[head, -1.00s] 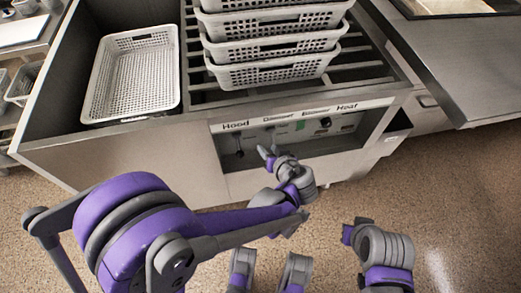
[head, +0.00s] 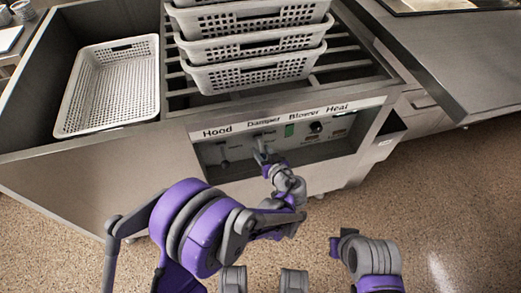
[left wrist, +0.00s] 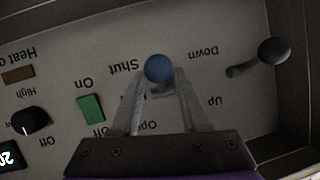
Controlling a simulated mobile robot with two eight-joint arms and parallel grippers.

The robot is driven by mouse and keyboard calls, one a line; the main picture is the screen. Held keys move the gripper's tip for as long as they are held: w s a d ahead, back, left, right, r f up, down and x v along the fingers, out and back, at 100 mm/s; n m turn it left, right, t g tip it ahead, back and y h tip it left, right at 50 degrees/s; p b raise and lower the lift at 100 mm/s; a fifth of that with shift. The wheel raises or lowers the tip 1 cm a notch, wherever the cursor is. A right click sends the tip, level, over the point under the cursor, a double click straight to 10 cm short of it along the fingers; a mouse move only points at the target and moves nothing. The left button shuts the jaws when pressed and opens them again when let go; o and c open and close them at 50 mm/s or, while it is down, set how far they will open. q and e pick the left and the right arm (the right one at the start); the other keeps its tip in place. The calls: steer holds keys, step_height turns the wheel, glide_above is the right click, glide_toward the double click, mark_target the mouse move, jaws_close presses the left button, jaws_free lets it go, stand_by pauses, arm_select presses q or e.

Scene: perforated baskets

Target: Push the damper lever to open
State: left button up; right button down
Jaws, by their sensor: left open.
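The damper lever shows in the left wrist view as a blue ball knob (left wrist: 159,68); its stem is mostly hidden behind the knob. The knob appears between the fingertips of my left gripper, close to the "Shut" label. Whether the fingers touch it I cannot tell. My left gripper (head: 262,153) is open, in front of the control panel (head: 220,149) below the "Damper" label. In the head view it largely covers the lever. The "Open" label is partly hidden by the gripper in the wrist view. My right arm shows at lower right without visible fingers.
The hood lever, with a dark ball knob (left wrist: 274,51), sits beside the damper. A green switch (left wrist: 91,108) and a black dial (left wrist: 30,120) are on the other side. The panel is recessed under the counter's edge. White baskets (head: 255,74) stack above it.

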arm_select(q)
steer(key=shift+w+a+f, duration=0.25)
steer(key=shift+w+a, duration=0.05)
steer(key=shift+w, duration=0.25)
jaws_close()
steer(key=shift+s+f, duration=0.1)
stand_by(1.0)
